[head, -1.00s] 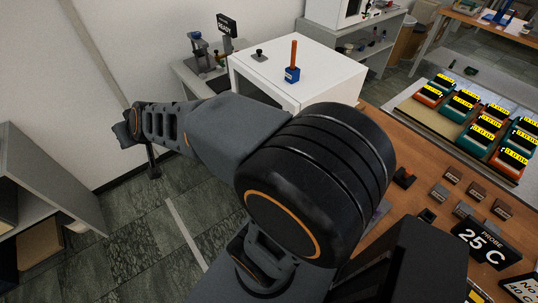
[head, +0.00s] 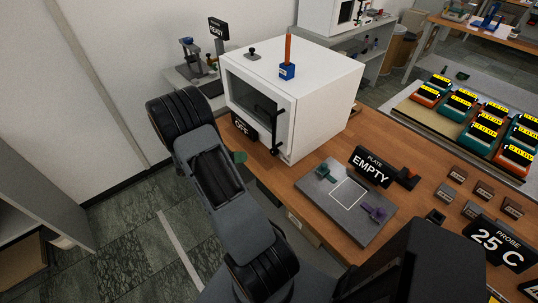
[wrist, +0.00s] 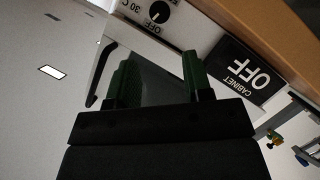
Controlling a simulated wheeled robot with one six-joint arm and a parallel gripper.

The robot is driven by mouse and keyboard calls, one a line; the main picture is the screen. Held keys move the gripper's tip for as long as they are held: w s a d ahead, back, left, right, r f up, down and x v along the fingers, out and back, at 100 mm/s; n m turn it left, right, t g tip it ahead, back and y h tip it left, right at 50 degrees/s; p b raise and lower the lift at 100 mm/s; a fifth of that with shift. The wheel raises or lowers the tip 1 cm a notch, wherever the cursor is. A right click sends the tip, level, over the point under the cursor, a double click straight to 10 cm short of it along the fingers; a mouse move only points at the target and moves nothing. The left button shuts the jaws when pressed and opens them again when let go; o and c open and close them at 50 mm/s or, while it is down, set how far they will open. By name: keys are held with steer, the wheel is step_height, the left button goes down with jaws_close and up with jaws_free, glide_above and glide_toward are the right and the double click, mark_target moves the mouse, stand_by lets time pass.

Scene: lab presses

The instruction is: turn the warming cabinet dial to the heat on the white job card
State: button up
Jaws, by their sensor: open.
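The white warming cabinet (head: 312,80) stands on the wooden bench in the head view, with a dark window and black handle on its front. In the wrist view, which looks tilted, its black dial (wrist: 159,12) shows at the top, with OFF and 30 C printed beside it. The cabinet sign (wrist: 245,70) reads OFF. My gripper (wrist: 158,68) is open and empty, its green fingers apart from the dial. In the head view only a green fingertip shows beside the cabinet's lower front. I cannot make out a white job card.
A grey plate (head: 345,205) with green and purple clamps lies right of the cabinet, by an EMPTY sign (head: 371,168). A probe sign (head: 497,243) reads 25 C. A blue block (head: 287,72) with an orange rod sits on the cabinet. Open floor lies left of the bench.

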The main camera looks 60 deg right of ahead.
mark_target(272, 153)
steer(key=p+x, duration=0.1)
steer(key=x, duration=1.1)
steer(key=shift+s+d+f+p, duration=0.1)
steer(key=shift+s+d+p, duration=0.1)
steer(key=shift+d+p, duration=0.1)
steer(key=shift+c, duration=0.4)
steer(key=c, duration=0.6)
steer(key=shift+o, duration=0.2)
